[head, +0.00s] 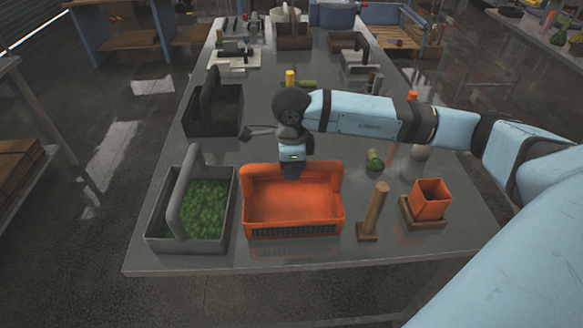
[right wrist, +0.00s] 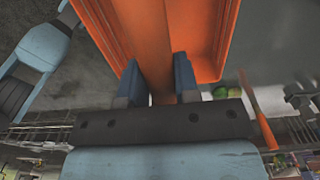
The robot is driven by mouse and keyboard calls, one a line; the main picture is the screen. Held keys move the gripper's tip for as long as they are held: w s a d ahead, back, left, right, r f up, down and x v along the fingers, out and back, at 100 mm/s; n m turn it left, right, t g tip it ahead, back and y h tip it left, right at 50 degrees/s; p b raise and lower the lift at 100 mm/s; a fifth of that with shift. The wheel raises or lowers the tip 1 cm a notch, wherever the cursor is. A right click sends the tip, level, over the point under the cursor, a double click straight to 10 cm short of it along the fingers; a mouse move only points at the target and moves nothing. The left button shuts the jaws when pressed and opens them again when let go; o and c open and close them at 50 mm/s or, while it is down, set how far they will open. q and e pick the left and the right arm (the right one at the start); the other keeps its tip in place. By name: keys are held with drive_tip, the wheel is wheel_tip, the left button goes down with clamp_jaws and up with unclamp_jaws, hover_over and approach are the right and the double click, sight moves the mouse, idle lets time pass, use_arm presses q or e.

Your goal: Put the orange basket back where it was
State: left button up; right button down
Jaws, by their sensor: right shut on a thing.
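The orange basket (head: 292,210) is at the front middle of the grey table in the head view and looks empty. It appears upright; I cannot tell whether its base touches the table. My right gripper (head: 291,172) is at its far side, shut on the arched handle. In the right wrist view the two blue fingers of the right gripper (right wrist: 158,85) stand on either side of the orange handle (right wrist: 160,65) of the basket. My left gripper is not in view.
A grey basket of green pieces (head: 203,208) stands just left of the orange one. A wooden post (head: 374,212) and a small orange box (head: 430,198) on a wooden base stand to the right. A dark empty basket (head: 213,110) is behind. The table's front edge is close.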

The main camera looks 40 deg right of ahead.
drive_tip(key=shift+f, duration=0.65)
drive_tip(key=shift+f, duration=0.1)
drive_tip(key=c, duration=0.8)
unclamp_jaws()
drive_tip(key=shift+c, duration=0.2)
drive_tip(key=shift+r, duration=0.2)
wheel_tip(320, 180, up, 12)
drive_tip(key=shift+f+b, duration=0.1)
drive_tip(key=shift+b, duration=1)
